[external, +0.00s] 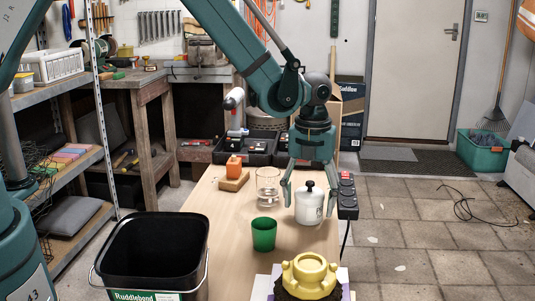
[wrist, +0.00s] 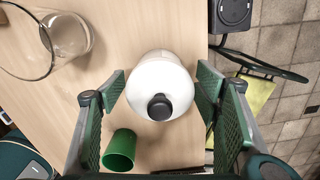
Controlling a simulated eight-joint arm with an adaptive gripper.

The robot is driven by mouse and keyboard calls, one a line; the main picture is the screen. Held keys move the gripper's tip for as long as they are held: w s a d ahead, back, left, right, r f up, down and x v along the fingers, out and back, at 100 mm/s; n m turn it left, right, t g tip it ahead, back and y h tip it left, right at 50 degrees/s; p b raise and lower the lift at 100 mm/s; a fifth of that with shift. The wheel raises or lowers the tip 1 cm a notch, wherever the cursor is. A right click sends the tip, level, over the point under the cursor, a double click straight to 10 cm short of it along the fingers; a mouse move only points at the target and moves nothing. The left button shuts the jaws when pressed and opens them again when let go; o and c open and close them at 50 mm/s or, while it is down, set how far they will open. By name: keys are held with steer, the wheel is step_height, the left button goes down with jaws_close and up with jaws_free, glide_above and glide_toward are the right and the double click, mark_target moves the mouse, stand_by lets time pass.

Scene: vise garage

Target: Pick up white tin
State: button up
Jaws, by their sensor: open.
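The white tin (external: 310,207) with a black knob on its lid stands upright on the wooden table (external: 220,222) in the external view. In the wrist view the white tin (wrist: 160,82) is seen from above, with its black knob towards the camera. My gripper (external: 308,198) is open, with one finger on each side of the tin. In the wrist view the green finger pads of my gripper (wrist: 160,98) lie left and right of it, with gaps showing. I cannot tell whether either finger touches the tin.
A glass jar (external: 267,187) and a green cup (external: 264,234) stand left of the tin. A black power strip (external: 347,196) runs along the table's right edge. A yellow part (external: 310,275) lies at the front, and a black bucket (external: 152,250) stands front left.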

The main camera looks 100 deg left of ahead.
mark_target(310, 182)
steer(key=shift+f, duration=0.3)
steer(key=shift+c, duration=0.2)
steer(key=c, duration=1.2)
steer(key=shift+r, duration=0.1)
steer(key=shift+r+p, duration=1.1)
steer(key=shift+r, duration=3.85)
